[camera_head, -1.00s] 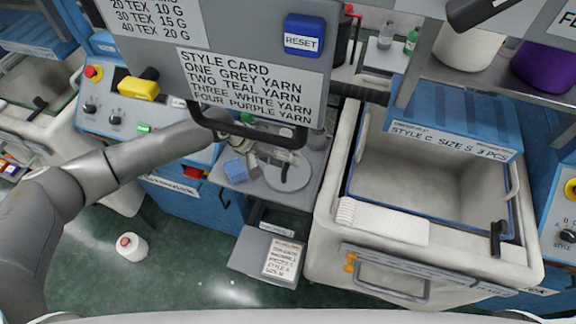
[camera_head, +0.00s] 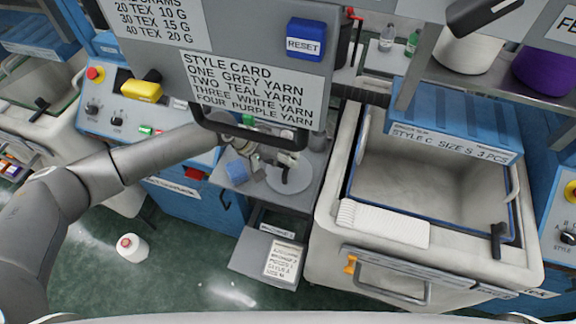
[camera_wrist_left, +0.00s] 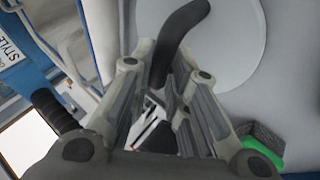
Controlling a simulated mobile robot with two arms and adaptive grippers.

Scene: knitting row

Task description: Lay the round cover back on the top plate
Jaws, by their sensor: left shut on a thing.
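A pale grey round disc, seemingly the round cover (camera_head: 292,180), shows in the head view on or just above a grey work surface, the likely top plate (camera_head: 262,203). My left gripper (camera_head: 268,168) is beside it on its left, partly hidden by the hanging panel. In the left wrist view the disc (camera_wrist_left: 235,45) lies flat beyond the fingers. A black curved handle (camera_wrist_left: 178,35) runs over its edge down to my left gripper (camera_wrist_left: 165,95), which seems shut on it. Whether the handle joins the disc, and whether the disc touches the surface, I cannot tell. My right gripper is out of view.
A blue block (camera_head: 236,172) stands on the work surface, left of the disc. A grey panel with a style card (camera_head: 250,85) hangs in front. A large bin (camera_head: 430,180) with a white knitted piece (camera_head: 385,222) stands at right. A white cone (camera_head: 132,246) is on the floor.

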